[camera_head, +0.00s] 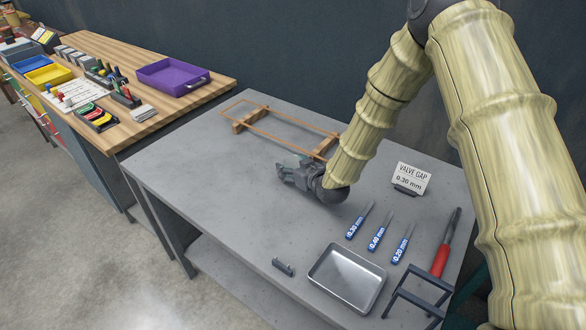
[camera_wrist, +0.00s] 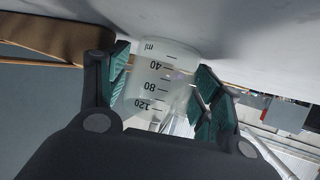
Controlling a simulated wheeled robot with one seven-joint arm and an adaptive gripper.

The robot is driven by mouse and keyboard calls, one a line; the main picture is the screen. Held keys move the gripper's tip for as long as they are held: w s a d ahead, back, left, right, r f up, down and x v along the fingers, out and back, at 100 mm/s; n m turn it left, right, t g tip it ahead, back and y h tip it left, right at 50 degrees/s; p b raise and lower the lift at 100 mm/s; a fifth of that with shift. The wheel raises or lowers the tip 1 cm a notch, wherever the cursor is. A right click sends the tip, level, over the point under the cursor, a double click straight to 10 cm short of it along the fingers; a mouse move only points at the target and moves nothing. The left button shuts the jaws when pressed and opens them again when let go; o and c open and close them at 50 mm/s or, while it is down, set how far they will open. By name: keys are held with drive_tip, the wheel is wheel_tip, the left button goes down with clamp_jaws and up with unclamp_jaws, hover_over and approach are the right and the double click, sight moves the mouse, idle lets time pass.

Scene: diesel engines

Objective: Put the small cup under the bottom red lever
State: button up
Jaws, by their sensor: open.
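My gripper (camera_head: 286,172) is low over the grey table, left of the middle of the head view, with its fingers pointing left. In the wrist view, a clear measuring cup (camera_wrist: 158,80) with black ml marks of 40, 80 and 120 is between the two open fingers. Its marks read upside down there. I cannot tell whether either finger touches it. The cup cannot be made out in the head view. I see no red lever in either view.
The grey table (camera_head: 215,165) holds a wooden frame (camera_head: 270,130) behind my gripper. Blue-handled gauges (camera_head: 378,238), a metal tray (camera_head: 346,278), a red-handled tool (camera_head: 441,258) and a "VALVE GAP" card (camera_head: 412,178) are at front and right. A wooden bench (camera_head: 150,110) stands left.

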drive_tip(key=shift+c, duration=0.4)
drive_tip(key=c, duration=0.6)
drive_tip(key=shift+r, duration=0.15)
